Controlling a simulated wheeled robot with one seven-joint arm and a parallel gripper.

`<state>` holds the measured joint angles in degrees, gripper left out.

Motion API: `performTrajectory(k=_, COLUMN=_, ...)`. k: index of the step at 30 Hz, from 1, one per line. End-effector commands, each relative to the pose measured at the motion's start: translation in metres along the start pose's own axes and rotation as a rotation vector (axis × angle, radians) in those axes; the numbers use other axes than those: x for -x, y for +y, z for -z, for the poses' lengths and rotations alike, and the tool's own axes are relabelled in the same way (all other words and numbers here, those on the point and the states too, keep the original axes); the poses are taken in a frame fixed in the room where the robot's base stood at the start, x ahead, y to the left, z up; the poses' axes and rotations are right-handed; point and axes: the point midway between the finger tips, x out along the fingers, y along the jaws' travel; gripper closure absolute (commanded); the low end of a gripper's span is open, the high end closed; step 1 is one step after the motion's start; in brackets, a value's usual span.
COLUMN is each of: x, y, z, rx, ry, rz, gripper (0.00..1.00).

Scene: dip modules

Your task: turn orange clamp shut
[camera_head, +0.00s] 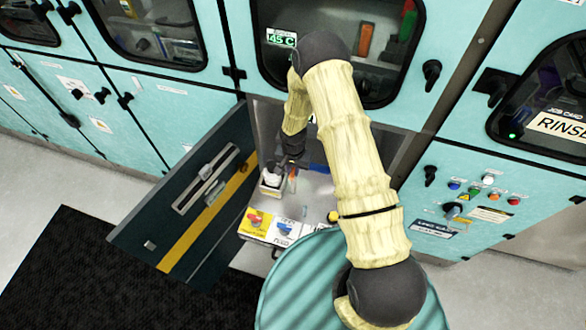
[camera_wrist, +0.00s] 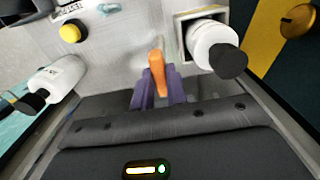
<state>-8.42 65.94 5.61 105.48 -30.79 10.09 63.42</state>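The orange clamp (camera_wrist: 156,62) shows in the wrist view as a slim orange handle standing out from a pale grey surface. My gripper (camera_wrist: 159,78) has its two purple fingers on either side of the handle, with no clear gap showing, and looks shut on it. Fine contact between fingers and clamp is partly hidden by the handle itself.
A white container with a dark cap (camera_wrist: 212,45) sits in a square holder close right of the clamp. Another white bottle (camera_wrist: 58,75) and a yellow knob (camera_wrist: 70,33) are on the left. The open dark door (camera_head: 190,205) stands left of the bay.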

Motion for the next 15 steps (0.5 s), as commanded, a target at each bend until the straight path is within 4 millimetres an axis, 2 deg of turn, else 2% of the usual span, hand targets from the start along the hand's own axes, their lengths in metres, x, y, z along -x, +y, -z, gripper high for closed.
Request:
performTrajectory(k=8, x=-0.0003, y=-0.0005, z=0.0004, rx=0.023, ry=0.001, rz=0.002, gripper=1.00)
performTrajectory(k=15, x=-0.0016, y=-0.0006, z=0.0004, rx=0.113, ry=0.001, rz=0.002, gripper=1.00)
